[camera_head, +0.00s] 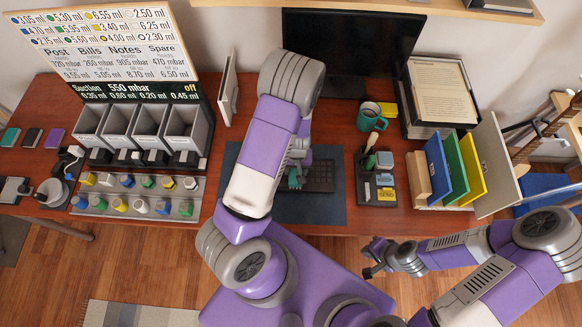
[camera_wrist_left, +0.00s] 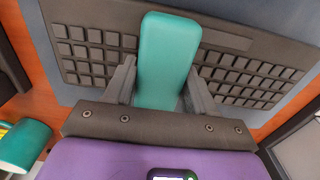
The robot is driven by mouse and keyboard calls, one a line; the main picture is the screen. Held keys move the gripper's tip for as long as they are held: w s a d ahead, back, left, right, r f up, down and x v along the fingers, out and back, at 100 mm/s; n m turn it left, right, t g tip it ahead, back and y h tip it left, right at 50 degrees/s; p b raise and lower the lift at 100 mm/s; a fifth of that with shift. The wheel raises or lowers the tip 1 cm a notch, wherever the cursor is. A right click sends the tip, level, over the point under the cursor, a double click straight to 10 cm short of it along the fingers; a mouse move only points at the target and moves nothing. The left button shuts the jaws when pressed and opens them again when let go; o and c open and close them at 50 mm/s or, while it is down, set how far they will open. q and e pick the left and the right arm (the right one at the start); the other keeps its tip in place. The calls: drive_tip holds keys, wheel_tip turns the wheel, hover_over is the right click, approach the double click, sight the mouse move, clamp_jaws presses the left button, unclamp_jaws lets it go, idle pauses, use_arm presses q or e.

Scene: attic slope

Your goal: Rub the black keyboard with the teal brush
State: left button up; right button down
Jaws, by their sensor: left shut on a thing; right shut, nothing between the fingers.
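The black keyboard (camera_head: 320,177) lies on a dark desk mat (camera_head: 318,209) at the middle of the desk, partly hidden by my left arm in the head view. It also fills much of the left wrist view (camera_wrist_left: 85,50). The teal brush (camera_wrist_left: 165,60) is held between the fingers of my left gripper (camera_wrist_left: 160,95), over the middle of the keyboard. The brush (camera_head: 295,178) shows only in part in the head view, and I cannot tell whether it touches the keys. My right gripper (camera_head: 372,258) is shut and empty, in front of the desk's edge.
A monitor (camera_head: 352,42) stands behind the keyboard. A teal mug (camera_head: 370,117) and a dark organizer (camera_head: 377,190) with small items stand to the right. Upright coloured folders (camera_head: 455,168) are further right. Grey bins (camera_head: 150,125) and several bottles stand left.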

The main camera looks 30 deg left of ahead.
use_arm(q)
drive_tip(key=shift+w+d, duration=0.1)
drive_tip(key=shift+d, duration=0.15)
drive_tip(key=shift+w+d+p, duration=0.35)
drive_tip(key=shift+w+d, duration=0.35)
drive_tip(key=shift+d, duration=0.35)
drive_tip(key=shift+w+d+p, duration=0.15)
drive_tip(key=shift+w+d, duration=0.2)
drive_tip(key=shift+d, duration=0.2)
drive_tip(key=shift+w+d+p, duration=0.15)
drive_tip(key=shift+w+d, duration=0.15)
drive_tip(key=shift+d, duration=0.25)
drive_tip(key=shift+a, duration=0.1)
drive_tip(key=shift+s+a, duration=0.7)
drive_tip(key=shift+a, duration=0.35)
